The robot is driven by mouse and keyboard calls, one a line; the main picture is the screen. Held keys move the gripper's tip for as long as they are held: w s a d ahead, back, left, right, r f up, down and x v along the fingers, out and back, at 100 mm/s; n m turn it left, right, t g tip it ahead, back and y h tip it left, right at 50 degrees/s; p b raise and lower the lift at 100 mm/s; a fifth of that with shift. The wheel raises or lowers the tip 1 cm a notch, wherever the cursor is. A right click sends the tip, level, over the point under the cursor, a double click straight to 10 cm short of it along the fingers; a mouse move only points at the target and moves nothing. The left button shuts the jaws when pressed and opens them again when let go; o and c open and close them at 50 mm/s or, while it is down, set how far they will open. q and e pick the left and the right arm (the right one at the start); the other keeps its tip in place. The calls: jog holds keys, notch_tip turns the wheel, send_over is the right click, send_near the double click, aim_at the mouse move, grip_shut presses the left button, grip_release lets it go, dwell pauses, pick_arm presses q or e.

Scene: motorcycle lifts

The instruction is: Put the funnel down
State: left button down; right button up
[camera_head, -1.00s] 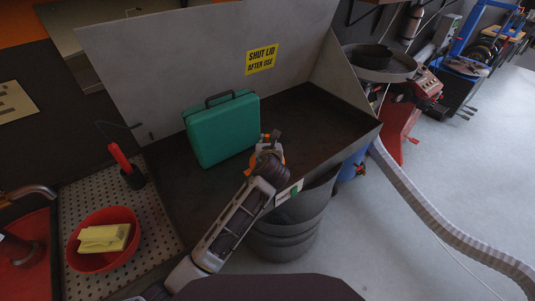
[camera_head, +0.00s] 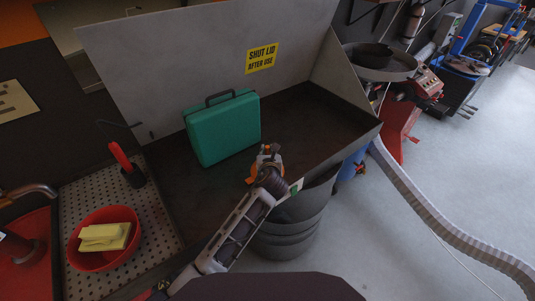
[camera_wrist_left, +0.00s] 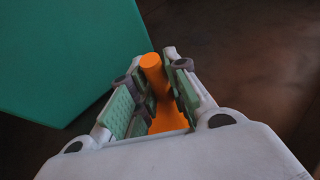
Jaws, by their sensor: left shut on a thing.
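The orange funnel (camera_wrist_left: 151,63) is between the fingers of my left gripper (camera_wrist_left: 152,88) in the left wrist view, its round stem showing at the tips. In the head view my left gripper (camera_head: 267,158) is shut on the funnel (camera_head: 253,179), and only small orange parts show around the fingers. They are over the front part of the dark basin (camera_head: 315,120), right of the green case. I cannot tell whether the funnel touches the basin floor. My right gripper is not in view.
The green case (camera_head: 222,130) stands in the basin and fills the left of the wrist view. The raised lid (camera_head: 180,60) is behind. A red bowl (camera_head: 98,262) with yellow sponges is at left. The basin's right side is clear. Grey bins (camera_head: 290,235) stand in front.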

pick_arm(q)
jog(key=shift+f, duration=0.2)
jog(key=c, duration=1.4)
grip_release()
jog(key=shift+o, duration=0.2)
jog(key=shift+s, duration=0.1)
jog(key=v, duration=1.2)
jog(key=shift+b, duration=0.3)
jog(key=shift+d, duration=0.1)
